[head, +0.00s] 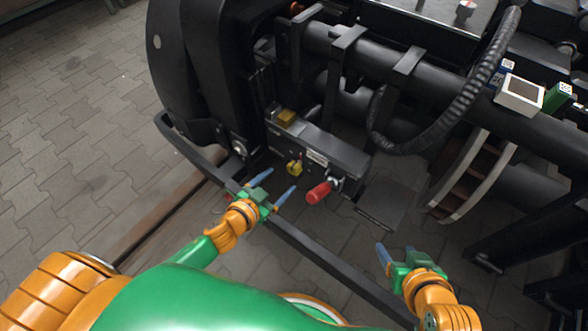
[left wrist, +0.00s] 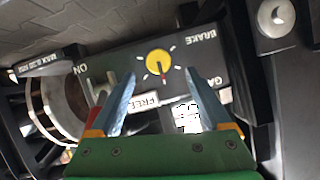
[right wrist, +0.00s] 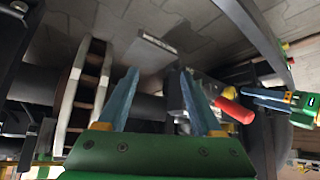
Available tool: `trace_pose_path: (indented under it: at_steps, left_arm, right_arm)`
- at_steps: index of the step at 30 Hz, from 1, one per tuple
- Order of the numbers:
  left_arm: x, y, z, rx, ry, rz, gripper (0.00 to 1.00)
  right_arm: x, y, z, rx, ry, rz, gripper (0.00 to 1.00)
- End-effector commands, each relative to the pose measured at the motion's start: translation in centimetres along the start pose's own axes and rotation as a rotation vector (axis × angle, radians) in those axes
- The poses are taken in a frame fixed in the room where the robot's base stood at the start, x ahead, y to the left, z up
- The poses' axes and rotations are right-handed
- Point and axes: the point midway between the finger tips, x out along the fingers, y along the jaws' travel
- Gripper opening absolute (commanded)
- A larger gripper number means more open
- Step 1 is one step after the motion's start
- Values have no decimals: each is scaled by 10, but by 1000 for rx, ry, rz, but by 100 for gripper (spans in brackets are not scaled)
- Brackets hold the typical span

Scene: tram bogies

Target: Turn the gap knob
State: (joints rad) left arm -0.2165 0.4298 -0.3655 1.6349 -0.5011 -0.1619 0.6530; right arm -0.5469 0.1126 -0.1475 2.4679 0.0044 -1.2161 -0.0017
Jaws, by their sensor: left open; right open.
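The yellow knob (head: 294,167) sits on the front face of a dark box under the bogie frame. In the left wrist view the round yellow knob (left wrist: 158,60) has a dark pointer line and small marks around it, by a partly hidden label starting "GA". My left gripper (head: 273,184) is open and empty in front of the knob. In the left wrist view its fingertips (left wrist: 159,75) appear on either side of the knob, with no visible contact. My right gripper (head: 396,249) is open and empty, low at the right; its fingers also show in the right wrist view (right wrist: 158,72).
A red handle (head: 319,192) sticks out just right of the knob. A dark bar (head: 310,252) runs in front of the box, beneath my left gripper. A black ribbed hose (head: 470,95) hangs above right. A white device (head: 520,94) sits on the tube.

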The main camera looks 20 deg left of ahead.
Motion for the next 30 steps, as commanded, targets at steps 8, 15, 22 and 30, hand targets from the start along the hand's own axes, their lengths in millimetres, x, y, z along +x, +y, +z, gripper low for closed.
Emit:
trace_pose_path:
  at_steps: [8,15,22,30]
  left_arm:
    - [18,2,-2,7,22,17,82]
    - [40,3,-2,7,21,17,82]
    - [57,3,-3,5,21,16,82]
    - [70,3,-4,6,20,16,82]
  right_arm:
    - [-1,-4,-51,-11,252,-6,67]
    - [-24,-11,-115,-23,598,-20,67]
    - [-59,-18,-159,-32,893,-35,67]
    - [-100,-24,-186,-37,1143,-50,67]
